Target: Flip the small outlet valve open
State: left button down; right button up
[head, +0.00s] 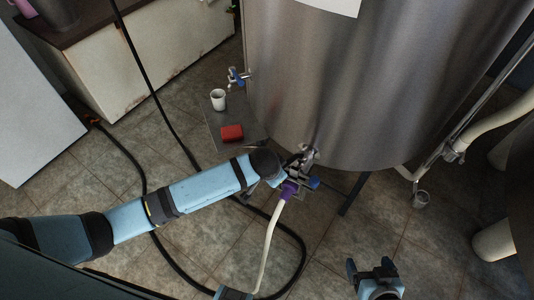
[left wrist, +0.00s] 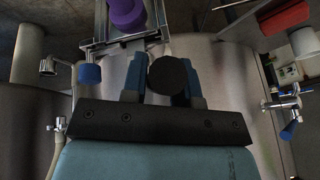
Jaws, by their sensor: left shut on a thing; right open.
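The small outlet valve (head: 238,76) sits low on the left side of the steel tank (head: 370,80), with a blue handle. It also shows at the right of the left wrist view (left wrist: 283,104), its blue handle slanting away from the metal body. My left gripper (head: 298,165) is at the tank's lower front, well apart from that valve, beside metal fittings and a purple coupling (head: 289,190). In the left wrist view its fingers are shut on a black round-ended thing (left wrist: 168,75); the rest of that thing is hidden. My right gripper (head: 369,264) is open and empty above the floor.
A pale hose (head: 268,245) runs from the purple coupling. Dark hoses (head: 148,215) lie on the tiles. Pipework (head: 455,147) stands at right.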

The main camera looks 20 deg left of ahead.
pick_arm(q)
jog(key=shift+s+d+n+y+p, duration=0.2)
jog(key=shift+s+d+n+p, duration=0.1)
jog(key=shift+d+n+p, duration=0.25)
jog(key=shift+s+d+n+y+p, duration=0.2)
jog(key=shift+s+d+n+p, duration=0.05)
jog(key=shift+d+n+p, duration=0.25)
jog(key=c, duration=0.9)
grip_release()
jog(key=v, duration=1.3)
jog(key=shift+s+d+r, duration=0.1)
jog(key=shift+s+r, duration=0.05)
jog(key=shift+r, duration=0.2)
